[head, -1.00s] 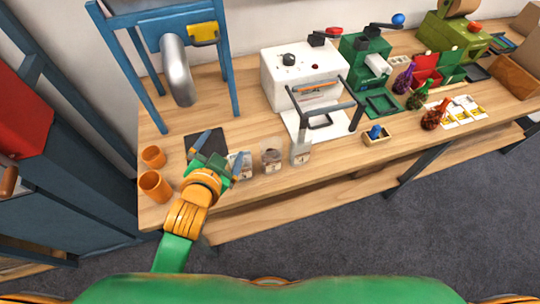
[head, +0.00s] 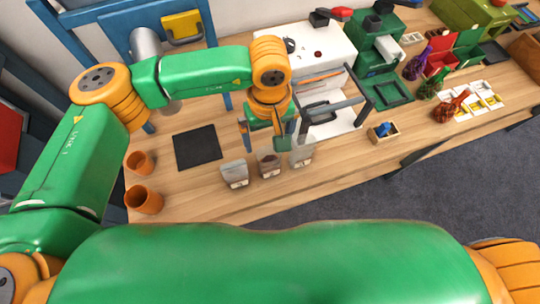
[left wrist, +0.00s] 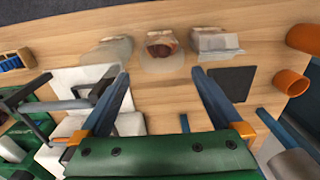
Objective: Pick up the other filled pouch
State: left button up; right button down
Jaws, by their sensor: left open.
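Three clear pouches stand in a row near the table's front edge. The middle pouch (head: 269,166) shows brown contents; in the left wrist view (left wrist: 160,46) it lies just beyond the fingertips, between their lines. The left pouch (head: 234,174) looks pale; it is at the right in the left wrist view (left wrist: 215,43). The right pouch (head: 301,152) also looks pale, its contents unclear, and is at the left in the left wrist view (left wrist: 108,51). My left gripper (head: 268,142) is open and empty behind the middle pouch; its blue fingers (left wrist: 160,74) are spread. My right gripper is out of view.
A dark mat (head: 197,148) and two orange cups (head: 143,199) lie to the left. The white machine (head: 328,45) with its grey-handled frame stands close behind and right of the gripper. A small wooden box (head: 383,133) with a blue item is further right.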

aim_at(269, 158)
pick_arm(q)
jog(key=s+f+p, duration=0.1)
jog(key=f+p, duration=0.1)
jog(key=shift+s+p, duration=0.3)
jog(key=shift+s, duration=0.05)
notch_tip(269, 158, down, 3)
jog(key=shift+f, duration=0.2)
jog(key=shift+w+f, duration=0.2)
jog(key=shift+f, duration=0.1)
jog(key=shift+s, duration=0.1)
jog(key=c, duration=0.9)
grip_shut()
